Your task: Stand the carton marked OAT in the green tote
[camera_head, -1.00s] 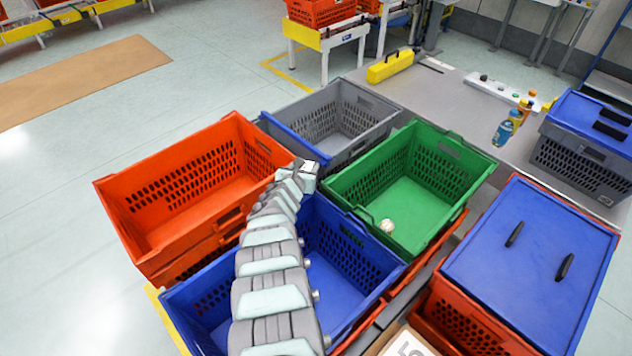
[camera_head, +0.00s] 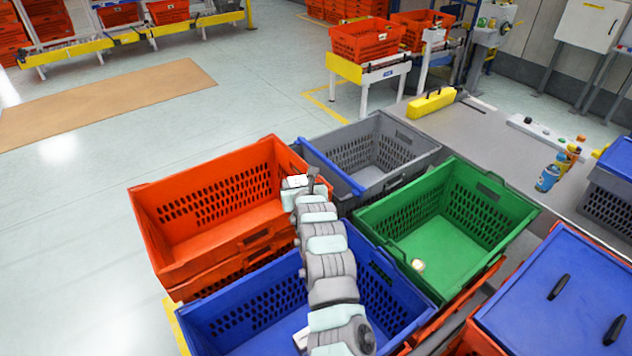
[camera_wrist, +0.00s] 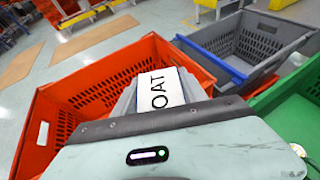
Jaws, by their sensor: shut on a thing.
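The white carton marked OAT (camera_wrist: 160,88) shows in the wrist view, just beyond the dark front edge of my gripper. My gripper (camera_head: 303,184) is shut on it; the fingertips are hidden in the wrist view. In the head view my gripper is over the right-hand end of the orange tote, near the grey tote, and the carton cannot be clearly told from the wrist. The green tote (camera_head: 487,252) stands to the right of my gripper, open at the top. A small round whitish thing (camera_head: 418,265) lies in it near its front-left corner.
The orange tote (camera_head: 165,238) is at the left, the grey tote (camera_head: 425,152) behind, and the blue tote (camera_head: 205,318) in front, under my arm. A whitish thing (camera_head: 301,338) lies in the blue tote. A blue-lidded tote (camera_head: 560,290) is at the right. Most of the green tote's floor is clear.

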